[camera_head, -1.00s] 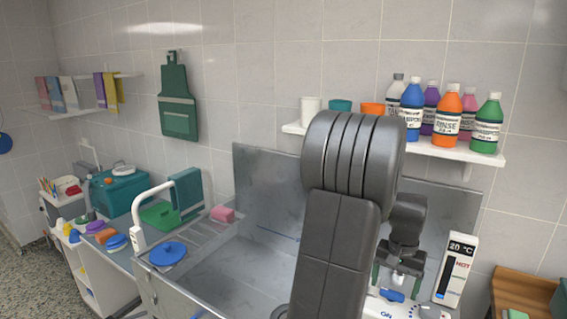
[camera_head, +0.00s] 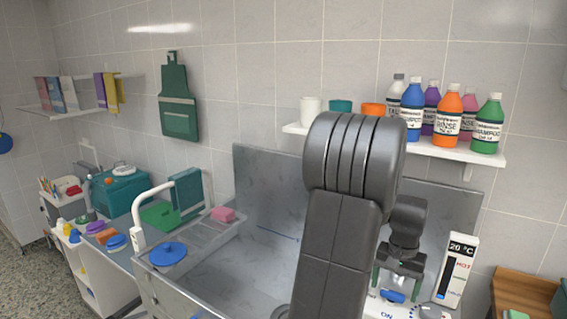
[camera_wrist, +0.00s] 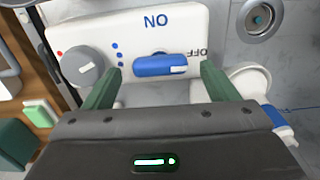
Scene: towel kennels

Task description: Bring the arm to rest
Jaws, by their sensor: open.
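My gripper (camera_head: 398,283) hangs at the right end of the grey metal tub (camera_head: 262,262), in front of a white control panel. In the wrist view its two green fingers (camera_wrist: 158,88) are spread apart with nothing between them. The white panel (camera_wrist: 205,22) lies beyond the fingertips, with a blue switch (camera_wrist: 160,66) in line with the gap, a grey knob (camera_wrist: 82,68) at left and ON and OFF lettering. The blue switch also shows just below the fingers in the head view (camera_head: 393,296). My arm hides part of the tub and shelf.
A shelf (camera_head: 440,150) with several bottles, including an orange one (camera_head: 448,115), stands above and behind my arm. A temperature display (camera_head: 457,270) stands close right of the gripper. A blue lid (camera_head: 168,254) and pink sponge (camera_head: 223,214) sit on the tub's left rack.

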